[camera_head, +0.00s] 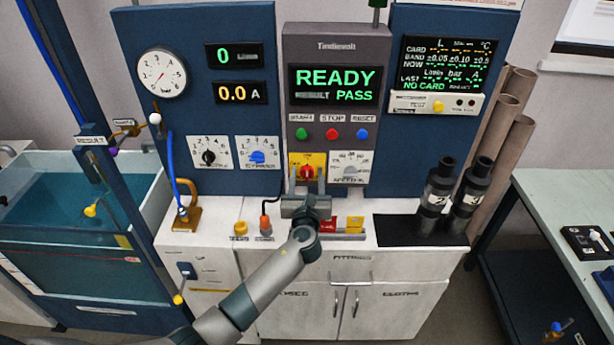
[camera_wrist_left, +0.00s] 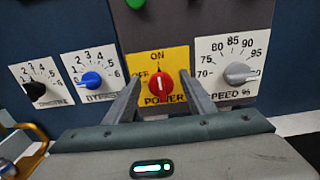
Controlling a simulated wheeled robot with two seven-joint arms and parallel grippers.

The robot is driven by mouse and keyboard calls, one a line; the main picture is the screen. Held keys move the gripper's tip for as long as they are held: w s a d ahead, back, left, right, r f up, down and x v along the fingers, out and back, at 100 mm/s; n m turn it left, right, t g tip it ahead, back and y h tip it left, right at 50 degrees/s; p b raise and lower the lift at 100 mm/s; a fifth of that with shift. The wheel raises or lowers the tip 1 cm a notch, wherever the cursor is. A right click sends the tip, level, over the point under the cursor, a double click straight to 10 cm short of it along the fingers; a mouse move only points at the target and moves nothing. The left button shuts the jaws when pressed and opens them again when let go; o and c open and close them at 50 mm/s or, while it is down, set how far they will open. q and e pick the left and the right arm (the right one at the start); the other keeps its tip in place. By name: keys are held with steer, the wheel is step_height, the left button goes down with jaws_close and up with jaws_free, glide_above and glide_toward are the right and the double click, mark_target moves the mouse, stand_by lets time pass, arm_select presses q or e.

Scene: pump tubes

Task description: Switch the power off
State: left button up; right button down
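The red power knob (camera_head: 307,172) sits on a yellow plate on the grey centre panel. In the left wrist view the knob (camera_wrist_left: 161,87) has ON printed above it, OFF at its left and POWER below; it stands about upright, towards ON. My left gripper (camera_head: 306,181) is in front of this plate. In the left wrist view my left gripper's fingers (camera_wrist_left: 160,83) are apart, one on each side of the knob, with gaps showing; contact is not visible. The display (camera_head: 335,85) is lit and reads READY and PASS. My right gripper is not in view.
A grey speed dial (camera_wrist_left: 238,73) is right of the power plate, and a blue bypass dial (camera_wrist_left: 92,80) is left. Green, red and blue buttons (camera_head: 332,133) sit above. Black cylinders (camera_head: 437,190) stand on the counter at right. A water tank (camera_head: 60,215) is at left.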

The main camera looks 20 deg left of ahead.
arm_select(q)
steer(key=c, duration=0.9)
